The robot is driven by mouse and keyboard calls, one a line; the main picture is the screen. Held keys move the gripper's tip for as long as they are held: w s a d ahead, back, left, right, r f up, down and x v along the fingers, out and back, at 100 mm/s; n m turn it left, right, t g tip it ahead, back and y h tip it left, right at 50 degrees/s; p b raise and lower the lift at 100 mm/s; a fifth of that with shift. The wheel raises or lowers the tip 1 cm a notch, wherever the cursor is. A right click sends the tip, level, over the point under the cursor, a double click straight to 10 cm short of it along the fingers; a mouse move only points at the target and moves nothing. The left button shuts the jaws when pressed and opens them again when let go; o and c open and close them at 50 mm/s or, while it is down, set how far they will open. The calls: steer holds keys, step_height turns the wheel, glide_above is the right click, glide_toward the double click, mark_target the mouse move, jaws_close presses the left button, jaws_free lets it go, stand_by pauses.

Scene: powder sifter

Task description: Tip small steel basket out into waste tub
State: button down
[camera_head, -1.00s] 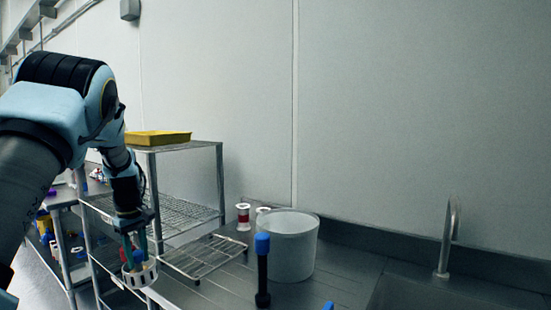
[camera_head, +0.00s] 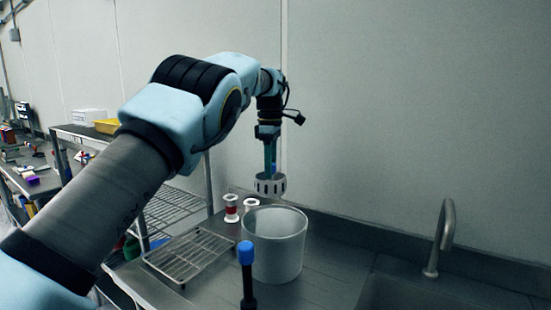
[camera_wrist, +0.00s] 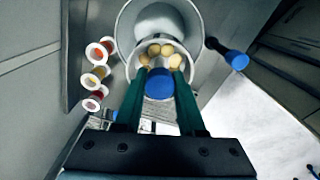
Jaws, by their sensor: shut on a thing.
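The small steel basket (camera_head: 269,186), pale grey with slotted sides, hangs upright from my gripper (camera_head: 270,158). In the wrist view the basket (camera_wrist: 137,68) holds several yellowish round pieces. The green fingers of my gripper (camera_wrist: 160,88) are shut on its blue knob, in the middle of the basket. The waste tub (camera_head: 277,250) is a plain pale grey bucket on the steel counter. The basket is above the tub, near its back rim in the head view. In the wrist view the basket overlaps the tub (camera_wrist: 124,30), whose inside is partly hidden.
A wire rack (camera_head: 190,254) lies left of the tub. A black rod with a blue top (camera_head: 247,272) stands in front of it. A tap (camera_head: 441,238) and sink are at right, with clear counter between.

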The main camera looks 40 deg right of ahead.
mark_target(262, 186)
steer(key=shift+s+d+r, duration=0.25)
steer(key=shift+s+d, duration=0.1)
steer(key=shift+s, duration=0.05)
steer(key=shift+s+a+f+t+h, duration=0.1)
steer(key=shift+a+f+h, duration=0.25)
steer(key=shift+f+h, duration=0.35)
steer(key=shift+w+a+f+t+h, duration=0.1)
steer(key=shift+a+f+h, duration=0.3)
steer(key=shift+h, duration=0.5)
steer(key=shift+s+a+f+t+h, duration=0.1)
steer(key=shift+a+f+h, duration=0.2)
steer(key=shift+f+h, duration=0.4)
steer(key=h, duration=0.1)
steer(key=a+f+h+b, duration=0.1)
steer(key=shift+f+h, duration=0.3)
steer(key=shift+f+h+b, duration=0.2)
steer(key=shift+h+b, duration=0.1)
steer(key=shift+b, duration=0.15)
steer(key=shift+a+r+t, duration=0.1)
steer(key=shift+t, duration=0.2)
steer(key=shift+h+p, duration=0.45)
steer(key=shift+h, duration=0.05)
steer(key=shift+a, duration=0.1)
steer(key=shift+f+h+b, duration=0.3)
steer(key=shift+f+b, duration=0.05)
steer(key=shift+b, duration=1.1)
